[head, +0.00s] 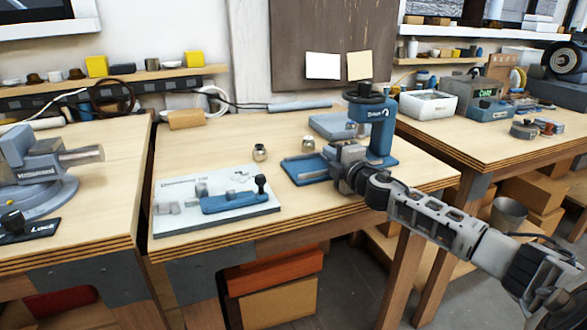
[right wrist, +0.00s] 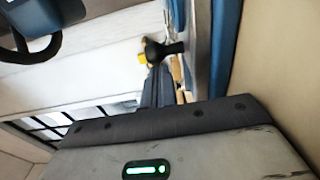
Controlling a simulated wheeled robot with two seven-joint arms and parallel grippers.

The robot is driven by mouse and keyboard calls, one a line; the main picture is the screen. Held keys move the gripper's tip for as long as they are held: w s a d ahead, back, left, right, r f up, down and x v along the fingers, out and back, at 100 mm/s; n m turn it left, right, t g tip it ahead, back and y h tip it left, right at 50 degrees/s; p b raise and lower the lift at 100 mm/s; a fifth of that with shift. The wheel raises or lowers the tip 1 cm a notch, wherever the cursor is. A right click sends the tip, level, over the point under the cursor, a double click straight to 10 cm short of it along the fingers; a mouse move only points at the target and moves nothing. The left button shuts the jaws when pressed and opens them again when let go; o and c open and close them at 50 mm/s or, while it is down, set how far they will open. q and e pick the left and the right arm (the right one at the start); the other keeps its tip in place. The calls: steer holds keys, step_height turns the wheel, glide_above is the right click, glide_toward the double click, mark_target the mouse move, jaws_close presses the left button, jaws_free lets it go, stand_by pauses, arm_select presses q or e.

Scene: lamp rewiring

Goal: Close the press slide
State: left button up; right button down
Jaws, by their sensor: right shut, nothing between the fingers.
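The blue press (head: 378,130) with a black handwheel (head: 366,97) stands near the right end of the middle bench. Its low blue base or slide (head: 306,172) sticks out to the left at bench level. My right gripper (head: 343,166) is in front of the press, close over that low part, and hides some of it. It is shut and holds nothing; I cannot tell whether it touches the slide. In the right wrist view, a dark wheel rim (right wrist: 30,45), a black knob (right wrist: 164,49) and a blue edge (right wrist: 226,45) show. My left gripper is out of view.
A white plate with a blue clamp (head: 228,202) and black knob lies left of the press. Two small metal parts (head: 260,152) (head: 308,145) stand behind it. The bench's front edge is close to my right arm.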

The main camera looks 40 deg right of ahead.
steer(key=d, duration=0.3)
steer(key=shift+s+b, duration=0.3)
steer(key=shift+s, duration=0.05)
steer(key=shift+d+r, duration=0.1)
steer(key=shift+d, duration=0.1)
steer(key=a+p, duration=0.1)
steer(key=a, duration=0.1)
steer(key=a+p, duration=0.1)
steer(key=a, duration=0.1)
steer(key=shift+s+a+r+p, duration=0.1)
steer(key=shift+s+r+p, duration=0.1)
steer(key=shift+p, duration=0.1)
steer(key=s, duration=0.2)
steer(key=shift+s+a+f+b, duration=0.35)
steer(key=shift+f+b, duration=0.05)
steer(key=s, duration=0.4)
steer(key=s+a, duration=0.1)
steer(key=shift+s, duration=0.4)
steer(key=shift+s+a+r, duration=0.1)
steer(key=shift+s, duration=0.6)
